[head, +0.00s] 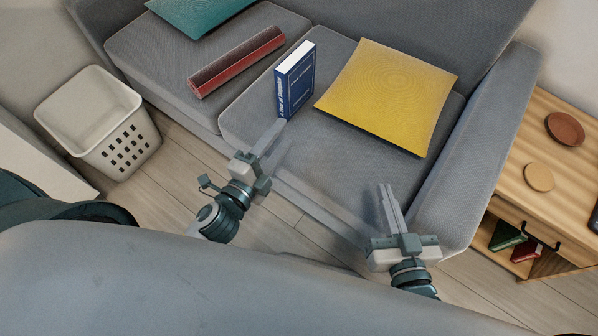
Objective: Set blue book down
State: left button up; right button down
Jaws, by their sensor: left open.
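The blue book (298,82) stands upright on the grey sofa seat, its white page edge on top and its spine toward the left. My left gripper (277,134) is open, its fingertips just in front of the book's lower spine corner in the head view. I cannot tell whether they touch it; nothing shows held between them. My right gripper (391,190) is over the sofa's front edge at the right, its fingers close together and empty, apart from the book.
A yellow cushion (390,92) lies right of the book. A red-and-dark rolled item (237,62) and a teal cushion (200,12) lie on the left seat. A white basket (97,120) stands on the floor at left. A wooden cabinet (555,180) stands at right.

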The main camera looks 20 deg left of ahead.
pick_arm(q)
jog(key=s+d+r+n+g+h, duration=0.1)
jog(key=s+d+n, duration=0.6)
jog(key=n, duration=0.8)
jog(key=shift+s+d+r+n+g+h, duration=0.2)
jog(key=shift+s+r+n+g+h, duration=0.1)
jog(key=shift+s+r+g, duration=0.4)
